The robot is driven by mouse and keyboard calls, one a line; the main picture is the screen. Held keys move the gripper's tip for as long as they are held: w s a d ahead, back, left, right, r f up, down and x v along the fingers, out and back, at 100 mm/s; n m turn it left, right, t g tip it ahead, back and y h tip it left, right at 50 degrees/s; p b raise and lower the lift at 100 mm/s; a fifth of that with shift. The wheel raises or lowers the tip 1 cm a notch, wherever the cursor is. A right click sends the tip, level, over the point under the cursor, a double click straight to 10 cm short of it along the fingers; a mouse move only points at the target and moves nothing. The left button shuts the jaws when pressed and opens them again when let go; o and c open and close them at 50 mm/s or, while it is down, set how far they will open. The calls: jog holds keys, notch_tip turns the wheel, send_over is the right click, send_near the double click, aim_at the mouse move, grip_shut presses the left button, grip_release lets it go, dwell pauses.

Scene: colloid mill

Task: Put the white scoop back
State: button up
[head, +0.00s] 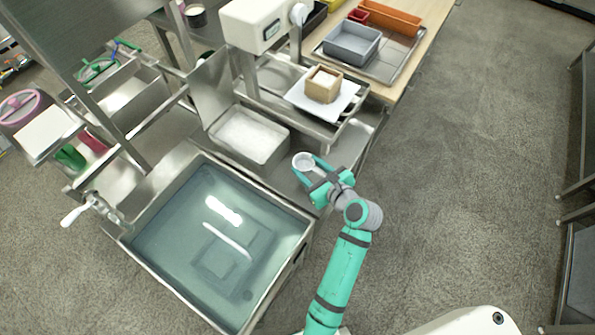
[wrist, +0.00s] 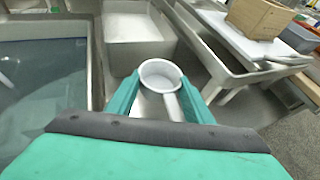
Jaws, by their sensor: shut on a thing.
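The white scoop (head: 303,161) is a small round cup with a short handle. My gripper (head: 314,171) is shut on it and holds it above the steel counter, between the water basin and the tray with the wooden box. In the wrist view the scoop (wrist: 160,76) sits between the two green fingers of my gripper (wrist: 160,92), its open mouth facing up and its handle running back toward the palm. The cup looks empty. I cannot tell how far it is above the counter.
A steel basin of water (head: 170,275) lies at the front left. A shallow steel pan with white contents (head: 288,143) is behind the scoop. A wooden box (head: 323,86) on a white board stands farther back. A grey bin (head: 352,42) is at the back right. Open floor lies right.

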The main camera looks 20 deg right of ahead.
aim_at(299, 166)
jog(key=w+f, duration=0.1)
jog(key=w+a+f, duration=0.1)
jog(key=f, duration=0.1)
jog(key=shift+w+a+f, duration=0.25)
jog(key=shift+w+a, duration=0.05)
jog(key=shift+w, duration=0.1)
jog(key=f, duration=0.3)
jog(key=shift+w+f, duration=0.3)
jog(key=shift+w, duration=0.05)
jog(key=shift+a, duration=0.35)
jog(key=shift+d, duration=0.1)
jog(key=o, duration=0.8)
jog(key=shift+s+d, duration=0.1)
jog(key=shift+d, duration=0.1)
jog(key=shift+o, duration=1.1)
jog(key=shift+s+d, duration=0.1)
jog(key=shift+d, duration=0.05)
